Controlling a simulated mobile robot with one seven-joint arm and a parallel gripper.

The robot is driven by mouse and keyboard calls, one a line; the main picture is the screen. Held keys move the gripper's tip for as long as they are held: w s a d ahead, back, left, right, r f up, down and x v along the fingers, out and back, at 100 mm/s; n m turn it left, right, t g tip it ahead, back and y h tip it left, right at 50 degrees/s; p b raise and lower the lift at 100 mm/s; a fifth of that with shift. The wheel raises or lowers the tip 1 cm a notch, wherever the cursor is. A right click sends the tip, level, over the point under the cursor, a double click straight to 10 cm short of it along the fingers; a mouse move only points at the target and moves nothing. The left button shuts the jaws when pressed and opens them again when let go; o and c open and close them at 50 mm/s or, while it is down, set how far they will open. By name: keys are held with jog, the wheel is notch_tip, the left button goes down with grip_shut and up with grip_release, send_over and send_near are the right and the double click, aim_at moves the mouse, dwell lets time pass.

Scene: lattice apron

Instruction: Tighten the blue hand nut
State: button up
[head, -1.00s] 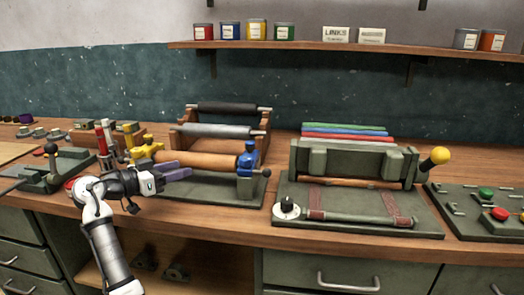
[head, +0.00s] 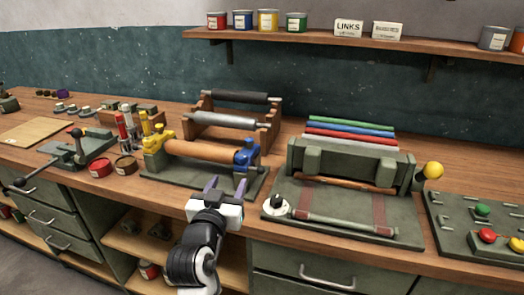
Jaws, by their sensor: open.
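The blue hand nut (head: 246,154) sits at the right end of a wooden roller (head: 202,152) on a green stand. A yellow hand nut (head: 153,139) is at the roller's left end. My gripper (head: 225,186) is in front of the stand's right side, below and to the left of the blue nut. Its two purple-grey fingers point toward the stand and are apart, with nothing seen between them. The gripper appears clear of the blue nut. How tight the nut is cannot be seen.
A green press (head: 345,165) with a yellow-knobbed lever (head: 433,170) stands close on the right. A rack with spare rollers (head: 226,118) stands behind. An open shelf is below the bench.

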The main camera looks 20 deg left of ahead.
aim_at(240, 158)
jog(key=w+p, duration=0.1)
jog(key=w, duration=0.3)
jog(key=w+p, duration=0.1)
jog(key=w, duration=0.3)
jog(key=w+a+p, duration=0.1)
jog(key=w+p, duration=0.1)
jog(key=w, duration=0.2)
jog(key=shift+w+a, duration=0.1)
jog(key=shift+w, duration=0.65)
jog(key=shift+c, duration=0.3)
jog(key=c, duration=0.9)
jog(key=shift+f, duration=0.15)
jog(key=shift+b, duration=0.35)
